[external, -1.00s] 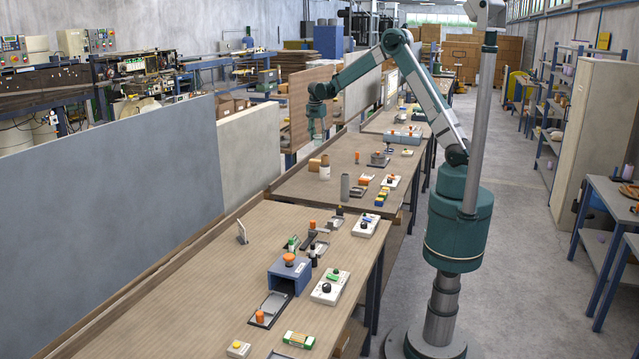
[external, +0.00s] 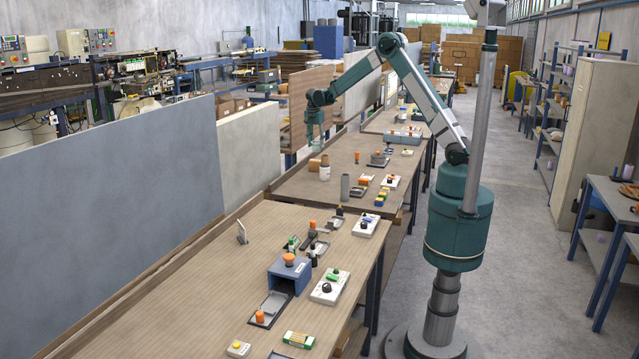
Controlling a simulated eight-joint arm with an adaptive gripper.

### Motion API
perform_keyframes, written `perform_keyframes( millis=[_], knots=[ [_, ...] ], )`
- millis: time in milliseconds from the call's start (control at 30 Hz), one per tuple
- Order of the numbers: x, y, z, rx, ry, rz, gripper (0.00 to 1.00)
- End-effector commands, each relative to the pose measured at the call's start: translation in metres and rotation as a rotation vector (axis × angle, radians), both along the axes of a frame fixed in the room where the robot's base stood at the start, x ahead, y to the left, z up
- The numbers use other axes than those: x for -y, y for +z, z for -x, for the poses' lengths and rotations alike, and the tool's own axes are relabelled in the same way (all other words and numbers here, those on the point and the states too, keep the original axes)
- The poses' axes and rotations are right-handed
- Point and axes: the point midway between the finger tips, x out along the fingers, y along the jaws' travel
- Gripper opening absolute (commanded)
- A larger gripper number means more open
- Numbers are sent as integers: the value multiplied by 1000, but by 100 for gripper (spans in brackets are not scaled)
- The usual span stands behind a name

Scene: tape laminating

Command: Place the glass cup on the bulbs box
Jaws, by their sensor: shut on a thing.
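My gripper (external: 316,138) hangs pointing down at the end of the outstretched arm, above the left edge of the middle table (external: 285,187). It is small in the picture but shut on a pale, see-through thing that looks like the glass cup (external: 317,147), just above a small tan box (external: 314,165). Whether the cup touches the box cannot be told. No label reading bulbs can be made out. A green and white box (external: 298,340) lies at the front of the near table.
A pale cylinder (external: 325,172) stands right beside the tan box. A grey cylinder (external: 345,187) stands nearer the camera. A blue box (external: 290,274) with an orange knob sits on the near table. The left part of the near table is mostly clear.

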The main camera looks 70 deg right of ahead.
Motion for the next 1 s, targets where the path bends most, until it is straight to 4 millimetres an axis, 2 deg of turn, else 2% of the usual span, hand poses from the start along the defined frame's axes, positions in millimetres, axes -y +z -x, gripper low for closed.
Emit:
perform_keyframes(
  millis=[100, 200, 633, 1000],
  knots=[
    [0, -13, 0, 0, 0, 0, 29],
    [0, -18, 0, 0, 0, 0, 29],
    [0, -24, 0, 0, 0, 0, 29],
    [0, -56, 0, 0, 0, 0, 29]
  ],
)
